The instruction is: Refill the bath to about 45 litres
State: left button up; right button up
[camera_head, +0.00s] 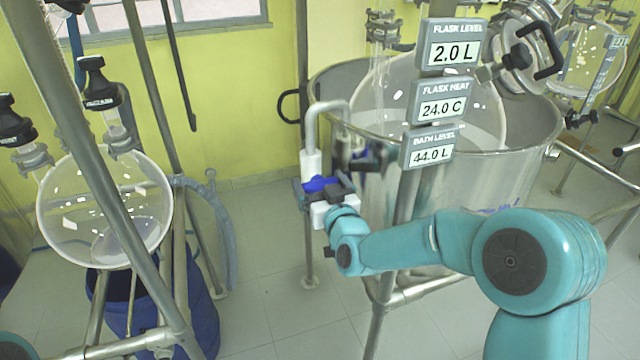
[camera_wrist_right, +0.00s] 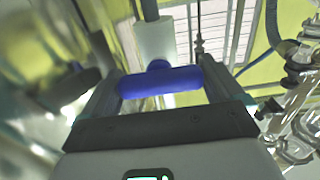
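The metal bath (camera_head: 500,178) stands right of centre with a round glass flask in it. Its bath level sign (camera_head: 430,148) reads 44.0 L. At the bath's left side is a white pipe tap (camera_head: 311,150) with a blue valve handle (camera_head: 318,184). My right gripper (camera_head: 325,192) is at this handle. In the right wrist view, the blue handle (camera_wrist_right: 160,82) lies crosswise between my two fingers (camera_wrist_right: 162,92), which appear to touch its ends. Whether water runs from the tap cannot be seen. My left gripper is out of view.
Signs above show flask level (camera_head: 453,52) 2.0 L and flask heat (camera_head: 441,105) 24.0 C. Metal frame poles (camera_head: 150,80) stand at the left, around another glass flask (camera_head: 105,210) and a blue drum (camera_head: 200,318). Tiled floor (camera_head: 280,320) is open between the frames.

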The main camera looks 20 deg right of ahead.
jog(key=shift+f+n+b, duration=0.15)
jog(key=shift+n+b, duration=1.05)
jog(key=shift+b, duration=0.25)
jog(key=shift+n+b, duration=0.7)
jog(key=shift+n, duration=0.2)
jog(key=shift+n+b, duration=0.35)
jog(key=shift+n, duration=0.45)
jog(key=shift+r, duration=0.2)
jog(key=o, duration=0.7)
jog(key=s+b, duration=0.2)
jog(key=s, duration=1.4)
jog(key=shift+s+d, duration=0.2)
